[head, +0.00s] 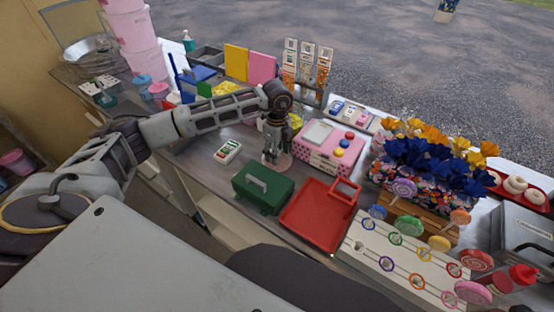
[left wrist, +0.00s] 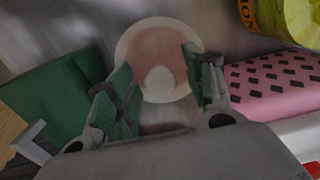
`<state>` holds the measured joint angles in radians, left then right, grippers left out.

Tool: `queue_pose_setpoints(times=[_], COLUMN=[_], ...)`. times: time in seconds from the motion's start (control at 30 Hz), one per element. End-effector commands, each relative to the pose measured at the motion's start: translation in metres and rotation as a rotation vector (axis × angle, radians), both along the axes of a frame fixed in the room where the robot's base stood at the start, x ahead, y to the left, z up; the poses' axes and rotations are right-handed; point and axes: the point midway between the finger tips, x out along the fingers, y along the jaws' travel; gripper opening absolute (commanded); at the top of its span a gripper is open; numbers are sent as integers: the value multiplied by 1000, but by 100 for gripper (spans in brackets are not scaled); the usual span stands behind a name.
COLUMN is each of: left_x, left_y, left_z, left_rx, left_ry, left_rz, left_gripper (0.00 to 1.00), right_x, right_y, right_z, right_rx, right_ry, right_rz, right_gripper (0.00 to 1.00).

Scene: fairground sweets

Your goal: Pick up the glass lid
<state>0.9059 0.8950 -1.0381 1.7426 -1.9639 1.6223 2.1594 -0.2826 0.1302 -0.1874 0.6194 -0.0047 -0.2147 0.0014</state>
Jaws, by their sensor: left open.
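The glass lid (left wrist: 150,42) is a round pinkish disc with a pale rim and a whitish knob (left wrist: 159,79) near its middle in the left wrist view. In the head view the lid (head: 285,164) lies on the grey counter, partly hidden by my gripper. My left gripper (head: 274,158) points down over the lid. Its two fingers are apart, one on each side of the knob in the left wrist view, with nothing held between them. I cannot tell how far the fingertips are above the lid. My right gripper is not in view.
A green cash box (head: 262,190) stands in front of the lid, and a pink spotted box (head: 330,150) stands to its right. A red tray (head: 312,215) lies nearer. A white card reader (head: 228,151) is on the left.

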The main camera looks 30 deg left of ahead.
Motion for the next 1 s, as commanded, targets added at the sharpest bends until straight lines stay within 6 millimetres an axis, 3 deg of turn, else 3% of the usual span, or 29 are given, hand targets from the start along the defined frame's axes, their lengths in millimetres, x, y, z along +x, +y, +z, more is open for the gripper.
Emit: queue_pose_setpoints(times=[0.3, 0.7, 1.0], left_x=[0, 0, 0], left_y=[0, 0, 0], left_z=[0, 0, 2], left_rx=[0, 0, 0], left_ry=[0, 0, -1], left_rz=[0, 0, 0], left_gripper=[52, 0, 0], right_x=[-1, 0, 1], right_y=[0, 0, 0], right_z=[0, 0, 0], right_rx=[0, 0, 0], right_ry=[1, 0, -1], right_rz=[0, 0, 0], right_gripper=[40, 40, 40])
